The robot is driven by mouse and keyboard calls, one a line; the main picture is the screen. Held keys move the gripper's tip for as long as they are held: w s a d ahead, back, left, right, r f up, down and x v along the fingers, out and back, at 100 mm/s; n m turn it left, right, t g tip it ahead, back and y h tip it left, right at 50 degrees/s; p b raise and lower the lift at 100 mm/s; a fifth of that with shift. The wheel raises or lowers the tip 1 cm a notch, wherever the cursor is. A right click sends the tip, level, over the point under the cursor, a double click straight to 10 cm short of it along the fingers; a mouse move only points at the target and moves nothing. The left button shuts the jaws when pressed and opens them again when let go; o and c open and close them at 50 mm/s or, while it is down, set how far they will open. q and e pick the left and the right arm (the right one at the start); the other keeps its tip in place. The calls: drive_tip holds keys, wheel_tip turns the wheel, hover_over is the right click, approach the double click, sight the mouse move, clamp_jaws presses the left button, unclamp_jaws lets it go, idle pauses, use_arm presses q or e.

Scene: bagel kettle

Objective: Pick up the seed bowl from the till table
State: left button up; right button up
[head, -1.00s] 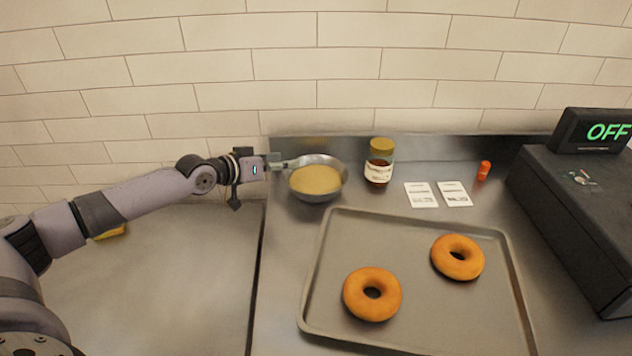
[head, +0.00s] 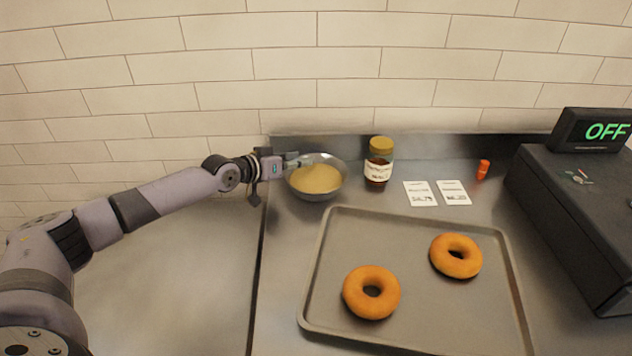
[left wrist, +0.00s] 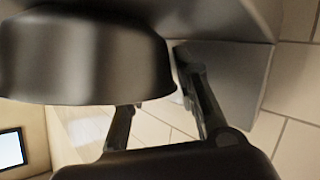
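The seed bowl (head: 330,187) is a round metal bowl filled with tan seeds, upright at the back left of the till table (head: 283,235). My left gripper (head: 300,162) is at the bowl's left back rim. In the left wrist view the bowl's dark metal side (left wrist: 85,60) fills the upper left. The fingers (left wrist: 160,95) stand apart there; one passes behind the bowl's edge and the other shows beside it. Firm contact with the rim cannot be made out. My right gripper is not in view.
A jar with a yellow lid (head: 379,160) stands just right of the bowl. Two cards (head: 437,193), a small orange bottle (head: 483,169) and a black till (head: 580,210) are further right. A tray (head: 330,300) with two bagels lies in front. A tiled wall (head: 350,60) is close behind.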

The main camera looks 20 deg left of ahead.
use_arm(q)
clamp_jaws()
drive_tip(key=shift+r, duration=0.1)
idle(0.6)
drive_tip(key=shift+w+r, duration=0.1)
drive_tip(key=shift+r, duration=0.05)
